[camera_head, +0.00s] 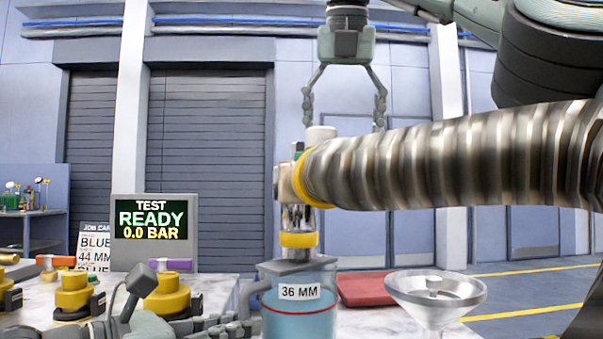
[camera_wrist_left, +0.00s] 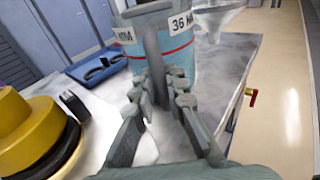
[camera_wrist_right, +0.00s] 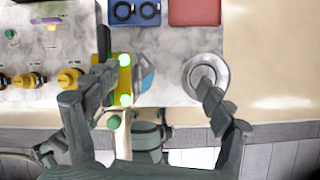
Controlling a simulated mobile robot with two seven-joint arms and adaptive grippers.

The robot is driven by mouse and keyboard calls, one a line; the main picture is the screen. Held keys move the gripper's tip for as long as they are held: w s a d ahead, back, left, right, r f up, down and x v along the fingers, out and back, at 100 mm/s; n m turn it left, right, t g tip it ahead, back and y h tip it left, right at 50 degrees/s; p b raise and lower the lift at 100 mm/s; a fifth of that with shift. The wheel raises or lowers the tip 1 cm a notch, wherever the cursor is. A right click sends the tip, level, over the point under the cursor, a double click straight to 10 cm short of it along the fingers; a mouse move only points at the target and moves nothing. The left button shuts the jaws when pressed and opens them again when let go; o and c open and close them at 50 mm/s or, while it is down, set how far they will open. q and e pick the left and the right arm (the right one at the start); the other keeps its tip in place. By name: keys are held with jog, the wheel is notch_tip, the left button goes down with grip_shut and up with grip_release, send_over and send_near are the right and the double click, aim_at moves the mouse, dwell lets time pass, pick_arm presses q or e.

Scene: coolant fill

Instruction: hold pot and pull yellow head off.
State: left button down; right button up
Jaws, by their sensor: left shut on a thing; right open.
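The clear pot (camera_head: 300,316) with blue liquid and a 36 MM label stands on the bench; it also shows in the left wrist view (camera_wrist_left: 178,62). The head (camera_head: 298,240), metal with yellow bands, sits upright on the pot's lid, with a thick ribbed metal hose (camera_head: 450,160) running right from it. My left gripper (camera_wrist_left: 162,90) is shut on the pot's grey upright handle (camera_wrist_left: 152,55). My right gripper (camera_head: 343,122) is open, pointing down above the head, with its fingers around the height of the head's top. In the right wrist view the head (camera_wrist_right: 124,80) lies beside the left finger.
A funnel (camera_head: 436,290) stands right of the pot, with a red tray (camera_head: 365,288) behind. Yellow fittings (camera_head: 168,298) and a screen reading READY, 0.0 BAR (camera_head: 153,220) are on the left. A blue tray (camera_wrist_left: 95,68) holds black rings. The hose crosses the right side.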

jog(key=s+a+n, duration=0.1)
jog(key=a, duration=0.1)
jog(key=s+a+r, duration=0.1)
jog(key=s+a, duration=0.1)
jog(key=a, duration=0.1)
jog(key=s+a+r+n, duration=0.1)
jog(key=s+a, duration=0.1)
jog(key=shift+s+a+r+n, duration=0.15)
jog(key=shift+r+n, duration=0.05)
jog(key=shift+n, duration=0.1)
jog(key=x, duration=1.1)
jog(key=shift+a+f, duration=0.15)
jog(key=shift+f, duration=0.25)
grip_shut()
jog(key=shift+r, duration=3.35)
